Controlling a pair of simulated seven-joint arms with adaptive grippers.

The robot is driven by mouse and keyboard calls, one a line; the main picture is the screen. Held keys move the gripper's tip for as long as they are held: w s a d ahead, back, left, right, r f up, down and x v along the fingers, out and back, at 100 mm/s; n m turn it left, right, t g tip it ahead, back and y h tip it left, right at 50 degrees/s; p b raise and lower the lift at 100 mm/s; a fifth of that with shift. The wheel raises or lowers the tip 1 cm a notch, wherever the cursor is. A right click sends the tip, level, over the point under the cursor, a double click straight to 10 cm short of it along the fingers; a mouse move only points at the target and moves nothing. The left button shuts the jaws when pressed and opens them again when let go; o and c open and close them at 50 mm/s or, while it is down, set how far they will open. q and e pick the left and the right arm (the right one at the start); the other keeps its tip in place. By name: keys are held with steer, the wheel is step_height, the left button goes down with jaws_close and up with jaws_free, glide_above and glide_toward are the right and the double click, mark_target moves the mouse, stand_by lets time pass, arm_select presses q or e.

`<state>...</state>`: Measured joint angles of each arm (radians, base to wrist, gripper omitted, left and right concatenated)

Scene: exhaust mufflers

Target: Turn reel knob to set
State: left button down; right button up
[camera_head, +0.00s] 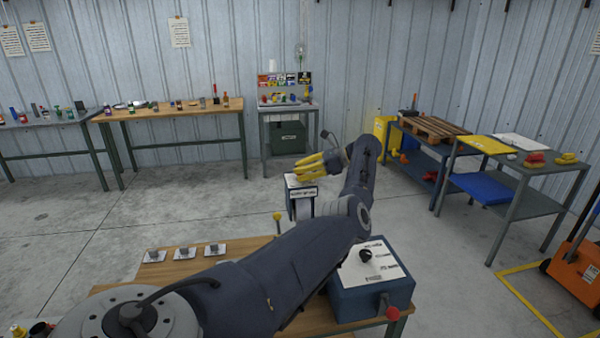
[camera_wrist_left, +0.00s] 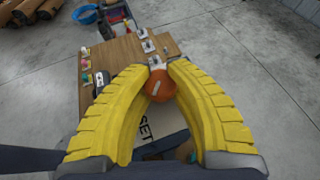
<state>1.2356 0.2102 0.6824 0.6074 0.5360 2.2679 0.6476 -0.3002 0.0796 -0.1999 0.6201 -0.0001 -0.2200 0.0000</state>
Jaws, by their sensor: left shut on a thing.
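My left gripper (camera_head: 300,168) has yellow ribbed fingers and sits just above a box with a pale top and a dark-lettered label (camera_head: 302,193), beyond the wooden bench. In the left wrist view the fingers (camera_wrist_left: 165,66) close around an orange round knob (camera_wrist_left: 161,86), one finger on each side. A pale panel with the word SET (camera_wrist_left: 147,132) lies beyond the knob, partly covered by the fingers. In the head view the knob is hidden by the gripper, and I cannot read its setting. My right gripper is not in view.
A blue box (camera_head: 372,290) with a black knob and a red-ended lever stands on the right of the wooden bench (camera_head: 180,270). Several small switch plates (camera_head: 184,253) lie on its left. A yellow-ended lever (camera_head: 277,216) stands near the bench edge.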

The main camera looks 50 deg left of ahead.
arm_select(q)
steer(key=shift+a+r, duration=0.15)
steer(key=shift+r, duration=0.45)
steer(key=c, duration=1.3)
jaws_free()
steer(key=shift+o, duration=1.1)
steer(key=shift+f, duration=0.1)
steer(key=shift+o, duration=0.2)
steer(key=shift+f, duration=0.2)
steer(key=shift+r, duration=0.1)
step_height(320, 180, up, 10)
